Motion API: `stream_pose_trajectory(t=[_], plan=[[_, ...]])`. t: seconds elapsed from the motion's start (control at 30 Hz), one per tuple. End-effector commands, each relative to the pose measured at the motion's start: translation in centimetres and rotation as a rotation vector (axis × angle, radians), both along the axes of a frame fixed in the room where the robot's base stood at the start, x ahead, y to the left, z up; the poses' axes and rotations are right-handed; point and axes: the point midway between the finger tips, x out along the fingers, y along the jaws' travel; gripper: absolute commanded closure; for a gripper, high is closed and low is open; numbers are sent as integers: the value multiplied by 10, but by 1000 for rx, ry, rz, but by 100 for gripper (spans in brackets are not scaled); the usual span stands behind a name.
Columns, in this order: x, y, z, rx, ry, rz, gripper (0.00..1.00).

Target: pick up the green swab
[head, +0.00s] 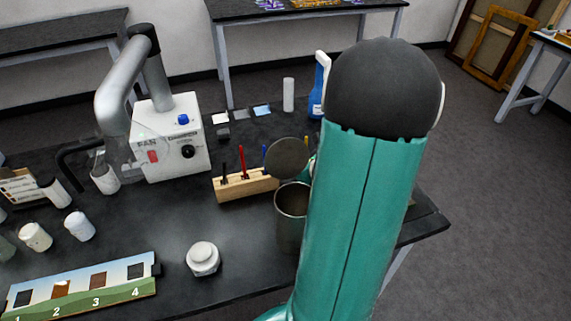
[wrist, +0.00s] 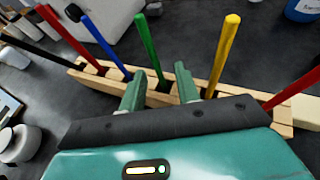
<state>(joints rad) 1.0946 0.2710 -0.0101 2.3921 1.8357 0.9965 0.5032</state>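The green swab (wrist: 148,48) stands in a slot of the wooden rack (wrist: 277,119), leaning slightly left in the wrist view. My gripper (wrist: 158,80) is open over the rack. Its two teal fingers are apart, one on each side of the green swab's lower part in the picture. I see gaps beside the swab and no clear contact. In the head view the wooden rack (head: 246,189) shows, but my arm hides the gripper, and I cannot make out the green swab there.
Blue (wrist: 100,42), red (wrist: 68,36) and black swabs stand left of the green one; a yellow swab (wrist: 223,55) stands right. A metal canister (head: 291,225) with its lid raised is close to the rack. The white fan box (head: 171,138) stands behind left.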

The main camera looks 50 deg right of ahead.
Motion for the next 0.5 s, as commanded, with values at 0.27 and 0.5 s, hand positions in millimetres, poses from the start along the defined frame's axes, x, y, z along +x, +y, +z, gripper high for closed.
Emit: stream_pose_trajectory(t=[0.27, 0.5], plan=[[20, -1, -8, 0, 0, 0, 68], [20, -1, -8, -1, 0, 0, 90]])
